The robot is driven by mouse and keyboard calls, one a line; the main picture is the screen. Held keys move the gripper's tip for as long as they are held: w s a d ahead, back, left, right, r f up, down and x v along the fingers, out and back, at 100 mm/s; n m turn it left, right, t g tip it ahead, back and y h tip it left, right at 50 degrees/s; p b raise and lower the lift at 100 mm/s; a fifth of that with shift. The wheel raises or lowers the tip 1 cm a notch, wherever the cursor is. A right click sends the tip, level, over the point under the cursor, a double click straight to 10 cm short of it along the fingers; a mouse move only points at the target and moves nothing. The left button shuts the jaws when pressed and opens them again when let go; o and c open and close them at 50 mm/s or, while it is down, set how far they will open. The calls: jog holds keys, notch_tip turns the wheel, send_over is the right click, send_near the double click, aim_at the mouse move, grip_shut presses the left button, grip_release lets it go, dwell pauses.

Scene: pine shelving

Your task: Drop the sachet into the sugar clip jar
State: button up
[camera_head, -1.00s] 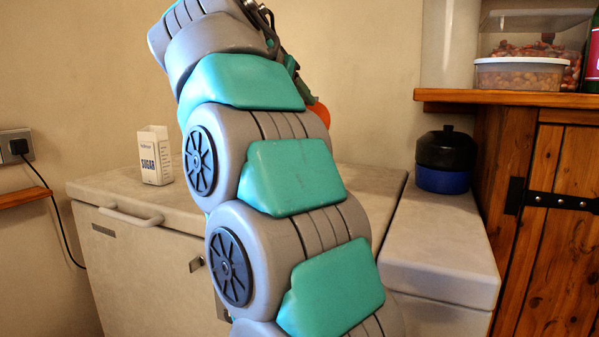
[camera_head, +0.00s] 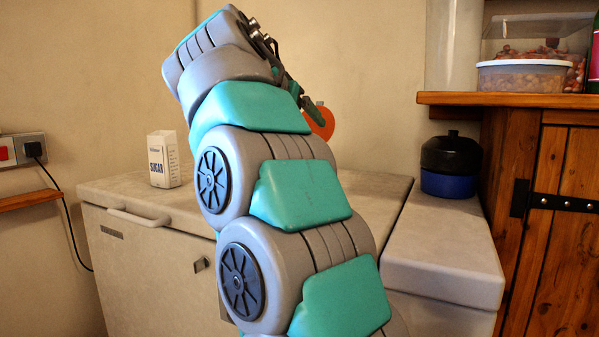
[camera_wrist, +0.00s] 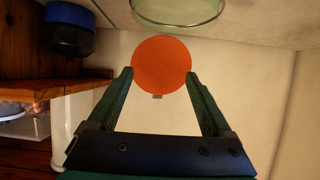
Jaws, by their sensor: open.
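My gripper (camera_wrist: 159,74) has its two green fingers spread in the wrist view. An orange-red disc (camera_wrist: 161,66) with a small grey tab shows between the fingertips; I cannot tell whether they touch it. It looks like a jar lid. A clear glass vessel (camera_wrist: 178,23), perhaps the jar's body, is cut off at the top of that view. In the head view the orange disc (camera_head: 320,122) shows partly behind my arm, near a green finger (camera_head: 311,106). A white carton marked SUGAR (camera_head: 163,160) stands on the counter. I cannot make out a sachet.
The pale counter (camera_head: 118,190) has bare room around the carton. A blue-and-black pot (camera_head: 450,165) stands on its right part. A wooden shelf (camera_head: 520,99) at right holds food tubs (camera_head: 520,77). A wall socket (camera_head: 22,149) with a cable is at left.

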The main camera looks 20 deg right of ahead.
jog(key=v, duration=0.7)
jog(key=shift+s+a, duration=0.25)
jog(key=shift+a, duration=0.1)
jog(key=shift+r, duration=0.1)
